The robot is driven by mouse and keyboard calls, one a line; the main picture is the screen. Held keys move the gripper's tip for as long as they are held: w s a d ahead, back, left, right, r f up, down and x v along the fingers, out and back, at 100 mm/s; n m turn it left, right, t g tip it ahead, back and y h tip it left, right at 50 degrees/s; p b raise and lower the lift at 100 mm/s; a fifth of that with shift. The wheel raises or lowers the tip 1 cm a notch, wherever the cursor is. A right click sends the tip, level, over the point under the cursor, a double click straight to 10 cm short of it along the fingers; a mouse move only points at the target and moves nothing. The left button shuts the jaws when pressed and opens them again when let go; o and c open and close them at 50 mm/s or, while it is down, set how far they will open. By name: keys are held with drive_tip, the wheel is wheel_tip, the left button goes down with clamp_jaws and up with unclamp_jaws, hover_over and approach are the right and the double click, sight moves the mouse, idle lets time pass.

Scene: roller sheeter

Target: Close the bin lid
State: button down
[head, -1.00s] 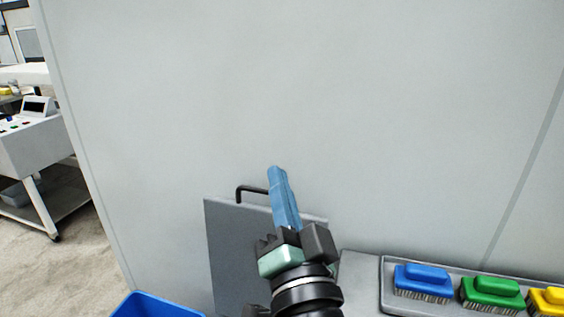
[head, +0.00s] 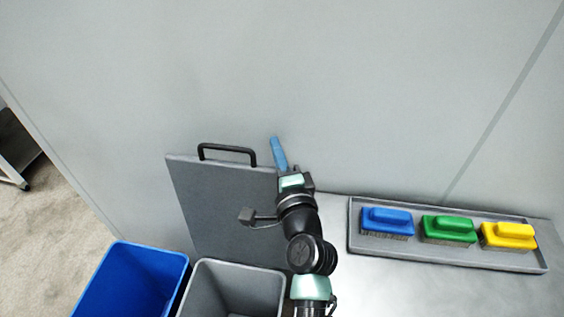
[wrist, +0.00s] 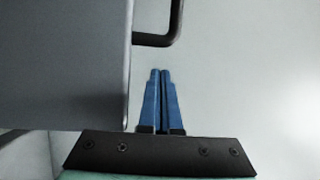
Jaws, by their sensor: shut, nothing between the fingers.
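The bin lid (head: 222,200) is a flat grey panel standing upright, open, against the pale wall behind the grey bin (head: 238,285). Its black handle (head: 228,149) is on the top edge. My gripper (head: 274,140), with blue fingers, is beside the lid's upper right corner, near the wall. In the wrist view the shut fingers (wrist: 160,72) are just right of the lid's edge (wrist: 127,70), apart from it, with the handle (wrist: 172,30) ahead. Nothing is between the fingers. My arm hides the lower right part of the lid.
A blue bin (head: 133,283) stands left of the grey bin. To the right, a grey tray (head: 455,262) on a metal counter (head: 400,290) holds a blue brush (head: 387,222), a green brush (head: 449,229) and a yellow brush (head: 508,236). The wall is close behind.

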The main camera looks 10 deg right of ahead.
sight(263, 168)
drive_tip(key=shift+w+a+r, duration=0.15)
drive_tip(key=shift+w, duration=0.35)
drive_tip(key=s+a+p, duration=0.2)
drive_tip(key=shift+s+a, duration=0.25)
drive_tip(key=shift+a, duration=0.15)
drive_tip(key=shift+f, duration=0.2)
